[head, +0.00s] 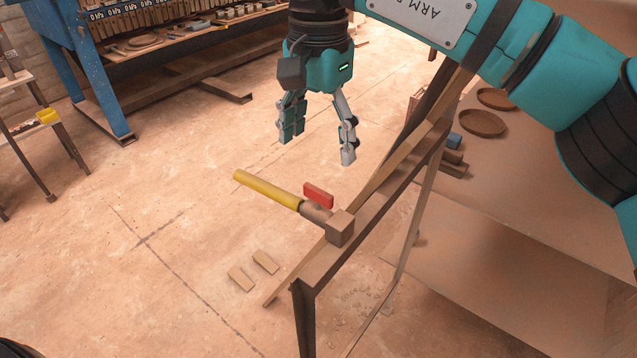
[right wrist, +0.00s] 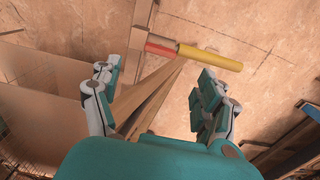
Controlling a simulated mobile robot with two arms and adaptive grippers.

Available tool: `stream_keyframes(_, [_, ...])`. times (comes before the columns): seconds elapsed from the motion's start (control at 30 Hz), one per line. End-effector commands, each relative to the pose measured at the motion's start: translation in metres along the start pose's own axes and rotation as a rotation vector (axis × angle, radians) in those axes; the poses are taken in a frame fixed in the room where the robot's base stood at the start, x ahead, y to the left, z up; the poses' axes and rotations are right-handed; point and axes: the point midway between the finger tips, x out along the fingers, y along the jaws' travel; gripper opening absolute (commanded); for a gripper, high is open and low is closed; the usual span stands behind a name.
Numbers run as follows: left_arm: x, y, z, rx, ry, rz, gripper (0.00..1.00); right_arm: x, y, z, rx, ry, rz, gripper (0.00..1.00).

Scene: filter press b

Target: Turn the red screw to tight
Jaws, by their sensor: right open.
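The red screw (head: 318,195) shows as a small red block on a brown fitting (head: 340,228) at the end of a narrow wooden bench. It also shows in the right wrist view (right wrist: 160,47), at the top between the fingers. A yellow bar (head: 266,190) sticks out from the fitting to the left; in the right wrist view the yellow bar (right wrist: 212,57) points right. My right gripper (head: 319,143) is open and empty, pointing down. My left gripper is not in view.
The bench (head: 375,215) runs from front to back at centre. Two round brown dishes (head: 482,123) lie at the right. A blue-framed workbench (head: 100,90) stands at the back left. Small wooden pieces (head: 242,279) lie on the floor. The floor left of the bench is mostly clear.

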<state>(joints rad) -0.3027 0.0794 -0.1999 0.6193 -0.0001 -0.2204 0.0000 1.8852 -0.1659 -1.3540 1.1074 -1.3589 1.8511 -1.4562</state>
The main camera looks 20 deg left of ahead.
Motion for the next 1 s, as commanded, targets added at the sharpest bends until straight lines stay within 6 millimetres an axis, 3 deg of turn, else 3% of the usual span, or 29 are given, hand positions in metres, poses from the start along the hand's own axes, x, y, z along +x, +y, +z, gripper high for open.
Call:
stream_keyframes(0.3, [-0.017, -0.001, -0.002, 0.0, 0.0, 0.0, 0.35, 0.064, 0.001, 0.001, -0.001, -0.004, 0.001, 0.77])
stream_keyframes(0.5, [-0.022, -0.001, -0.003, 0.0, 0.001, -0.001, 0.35, 0.087, 0.0, 0.001, 0.0, -0.003, -0.001, 0.77])
stream_keyframes(0.87, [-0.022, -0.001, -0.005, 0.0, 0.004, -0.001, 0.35, 0.095, 0.0, 0.001, 0.001, -0.001, -0.002, 0.77])
stream_keyframes(1.0, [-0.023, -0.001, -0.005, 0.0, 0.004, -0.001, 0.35, 0.094, 0.0, 0.001, 0.001, -0.001, -0.002, 0.61])
